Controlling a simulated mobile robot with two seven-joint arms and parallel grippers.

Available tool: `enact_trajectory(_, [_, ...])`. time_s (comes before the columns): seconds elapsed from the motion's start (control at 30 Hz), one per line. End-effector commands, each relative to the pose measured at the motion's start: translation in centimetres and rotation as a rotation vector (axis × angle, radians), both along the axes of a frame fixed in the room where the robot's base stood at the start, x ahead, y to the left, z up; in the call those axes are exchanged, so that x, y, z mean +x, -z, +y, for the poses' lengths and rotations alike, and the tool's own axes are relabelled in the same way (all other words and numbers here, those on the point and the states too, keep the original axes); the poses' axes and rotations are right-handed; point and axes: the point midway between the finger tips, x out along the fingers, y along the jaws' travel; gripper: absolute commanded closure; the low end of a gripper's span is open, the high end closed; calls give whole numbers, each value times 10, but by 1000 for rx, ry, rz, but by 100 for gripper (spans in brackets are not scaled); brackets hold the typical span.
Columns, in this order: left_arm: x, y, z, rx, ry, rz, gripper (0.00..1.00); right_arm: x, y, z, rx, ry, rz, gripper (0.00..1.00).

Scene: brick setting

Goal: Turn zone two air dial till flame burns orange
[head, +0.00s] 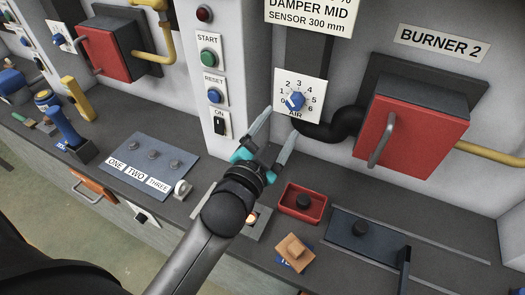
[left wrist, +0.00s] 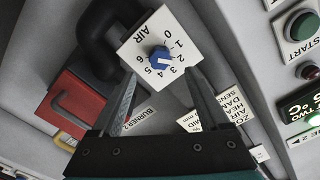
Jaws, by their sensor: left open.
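The air dial is a blue knob (head: 294,100) on a white plate numbered 0 to 6 and marked AIR, on the wall left of Burner 2. The knob (left wrist: 161,57) also shows in the left wrist view; its exact setting is too small to read surely. My left gripper (head: 276,128) is open and empty, just below and in front of the dial plate. In the left wrist view its fingers (left wrist: 160,85) point toward the knob, one on each side, apart from it. Burner 2's red box (head: 410,122) is to the right. My right gripper is not in view.
A black pipe (head: 345,127) runs between dial and red box. A column with start, reset and on controls (head: 209,85) stands left. The counter below holds a red tray (head: 303,214), a tan block (head: 294,252) and a blue-grey plate (head: 147,164) marked one, two, three.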

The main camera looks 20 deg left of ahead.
Motion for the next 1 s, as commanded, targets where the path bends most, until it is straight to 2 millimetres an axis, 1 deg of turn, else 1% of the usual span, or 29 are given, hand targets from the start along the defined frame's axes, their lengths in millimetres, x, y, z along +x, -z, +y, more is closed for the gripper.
enact_trajectory(0.03, [-9,2,0,-1,-1,3,22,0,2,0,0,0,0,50])
enact_trajectory(0.2, [-36,2,2,-1,-2,2,22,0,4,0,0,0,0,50])
enact_trajectory(0.4, [-60,2,2,0,-2,2,22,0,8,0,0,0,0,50])
enact_trajectory(0.5, [-68,1,3,-1,-1,2,22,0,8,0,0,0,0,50])
enact_trajectory(0.7, [-74,0,3,0,-1,-1,22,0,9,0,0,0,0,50])
enact_trajectory(1.0, [-74,0,3,0,-1,-1,22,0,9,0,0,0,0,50])
